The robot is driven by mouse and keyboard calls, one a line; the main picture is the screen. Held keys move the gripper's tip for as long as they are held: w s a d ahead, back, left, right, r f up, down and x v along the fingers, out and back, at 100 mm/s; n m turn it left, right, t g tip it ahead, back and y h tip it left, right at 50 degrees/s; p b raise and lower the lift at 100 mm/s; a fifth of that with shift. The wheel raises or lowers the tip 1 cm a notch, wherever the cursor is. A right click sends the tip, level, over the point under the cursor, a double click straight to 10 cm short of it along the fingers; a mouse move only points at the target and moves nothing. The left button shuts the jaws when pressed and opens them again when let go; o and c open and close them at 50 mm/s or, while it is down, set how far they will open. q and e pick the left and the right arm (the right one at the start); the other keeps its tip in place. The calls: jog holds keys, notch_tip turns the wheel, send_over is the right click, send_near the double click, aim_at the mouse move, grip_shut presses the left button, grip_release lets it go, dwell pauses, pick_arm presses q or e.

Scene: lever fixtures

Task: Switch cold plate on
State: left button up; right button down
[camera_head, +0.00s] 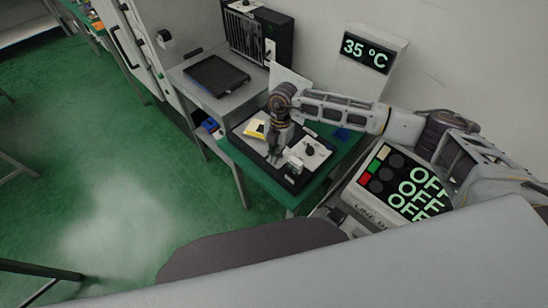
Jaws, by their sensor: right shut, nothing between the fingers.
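My right arm reaches in from the right, and its gripper (273,158) points down over a black tray on the green bench. It is shut and empty, just left of a small white box with a dark knob (310,150). The contact between them cannot be made out. A white display (368,53) behind reads 35 °C. A panel (398,184) at the right has red, green and pale buttons and OFF readouts, partly hidden by my arm. I cannot tell which device is the cold plate. My left gripper is not in view.
A yellow-and-white piece (255,129) lies on the tray, left of my gripper. A grey cabinet with a dark flat plate (216,76) and a black vented unit (258,36) stand behind. The green floor (110,160) at left is largely clear.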

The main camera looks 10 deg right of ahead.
jog(key=d+g+y, duration=0.1)
jog(key=y, duration=0.1)
jog(key=w+d+g+y+b, duration=0.1)
jog(key=shift+w+d+r+g+y, duration=0.1)
jog(key=shift+w+r+g+y, duration=0.1)
jog(key=shift+r+g+y, duration=0.15)
jog(key=shift+r, duration=0.35)
jog(key=shift+r+p, duration=0.55)
jog(key=shift+p, duration=0.1)
dwell(0.3)
